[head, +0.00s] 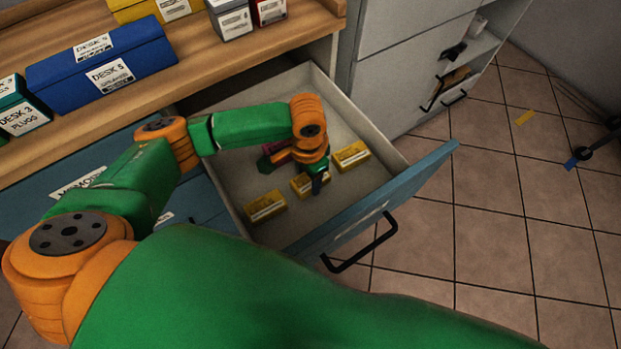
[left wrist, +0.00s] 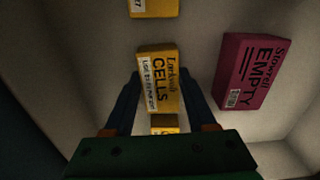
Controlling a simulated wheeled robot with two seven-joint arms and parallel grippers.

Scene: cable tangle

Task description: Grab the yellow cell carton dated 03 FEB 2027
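Three yellow cell cartons lie in the open drawer in the head view: a near-left one (head: 266,206), a middle one (head: 300,182) and a far-right one (head: 351,156). My left gripper (head: 317,184) is down at the middle carton and partly hides it. In the left wrist view, this carton (left wrist: 160,78), marked CELLS, lies between the open fingers of my left gripper (left wrist: 162,88). Its white use-by label is too blurred to read surely. Another yellow carton (left wrist: 153,8) shows at the top edge, its label ending in 27. A third (left wrist: 164,121) is mostly hidden. My right gripper is not in view.
A magenta carton (left wrist: 250,70) marked EMPTY lies to the right in the wrist view. The drawer (head: 234,175) has raised walls and a blue front (head: 375,198) with a black handle. Labelled boxes, including a blue one (head: 100,68), stand on the wooden worktop (head: 190,62).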

